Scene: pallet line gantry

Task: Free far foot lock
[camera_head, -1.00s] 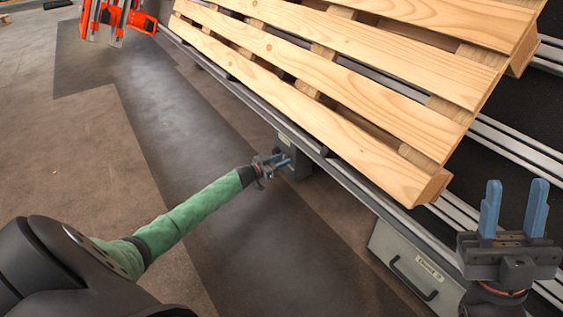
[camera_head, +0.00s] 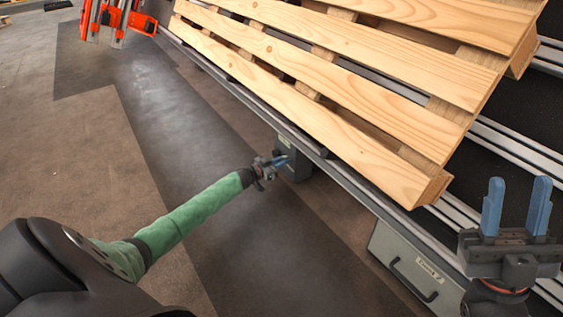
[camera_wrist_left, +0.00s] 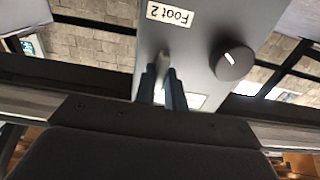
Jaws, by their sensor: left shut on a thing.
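The grey foot box (camera_head: 293,165) sits under the rail edge, in the middle of the head view. In the left wrist view its face (camera_wrist_left: 200,35) carries a label (camera_wrist_left: 170,14) reading "Foot 2", seen upside down, and a round dark knob (camera_wrist_left: 232,60) with a white mark. My left gripper (camera_head: 281,161) is at this box; in the left wrist view its blue fingers (camera_wrist_left: 163,88) are shut on a small grey lever (camera_wrist_left: 164,60), largely hidden between them. My right gripper (camera_head: 516,207) is open and empty at the right, fingers up.
A wooden pallet (camera_head: 340,85) lies on the rails above the foot box. A grey drawer-like box (camera_head: 410,262) with a black handle stands at the lower right. An orange machine part (camera_head: 120,15) is at the upper left. The floor at left is clear.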

